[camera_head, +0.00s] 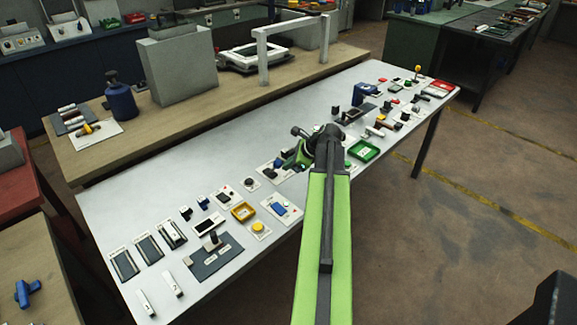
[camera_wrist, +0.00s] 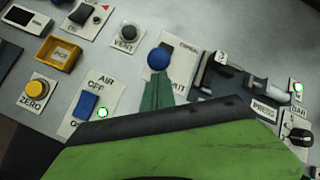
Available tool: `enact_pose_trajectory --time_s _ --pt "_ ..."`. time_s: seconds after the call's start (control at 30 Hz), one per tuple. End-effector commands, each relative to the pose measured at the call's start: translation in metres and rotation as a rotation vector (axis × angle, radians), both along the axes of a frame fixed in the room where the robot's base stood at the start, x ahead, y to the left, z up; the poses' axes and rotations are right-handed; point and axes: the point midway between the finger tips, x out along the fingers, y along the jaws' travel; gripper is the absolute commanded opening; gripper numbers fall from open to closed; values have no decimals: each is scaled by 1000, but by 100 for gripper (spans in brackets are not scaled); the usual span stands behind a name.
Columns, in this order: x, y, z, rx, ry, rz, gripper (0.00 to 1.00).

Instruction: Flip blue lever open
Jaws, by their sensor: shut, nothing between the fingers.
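A round blue knob (camera_wrist: 158,58), which looks like a lever's end, stands over a white labelled plate (camera_wrist: 180,72) in the wrist view. Any stem below it is hidden. My gripper (camera_wrist: 157,88) is shut and empty, its green fingers pointing at the knob from just below it in the picture. I cannot tell whether they touch. In the head view my gripper (camera_head: 303,155) is over the middle of the panel table, and I cannot make out the knob there. A blue rocker switch (camera_wrist: 85,105) marked AIR OFF sits to the left, with a lit green lamp.
A dark clamp-like fixture (camera_wrist: 225,75) stands right of the knob. A yellow PCB tray (camera_wrist: 62,53), a yellow ZERO button (camera_wrist: 38,89) and a VENT button (camera_wrist: 127,33) lie left of it. Controls crowd the grey table (camera_head: 110,220).

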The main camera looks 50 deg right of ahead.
Motion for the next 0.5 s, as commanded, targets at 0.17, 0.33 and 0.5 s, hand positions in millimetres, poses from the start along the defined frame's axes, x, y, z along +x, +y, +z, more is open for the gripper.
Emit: enact_pose_trajectory --time_s 0.17,0.33,0.5 --pt "6 -4 7 3 36 5 0" --pt "13 -6 14 8 97 5 0" --pt "28 -8 26 16 221 6 0"
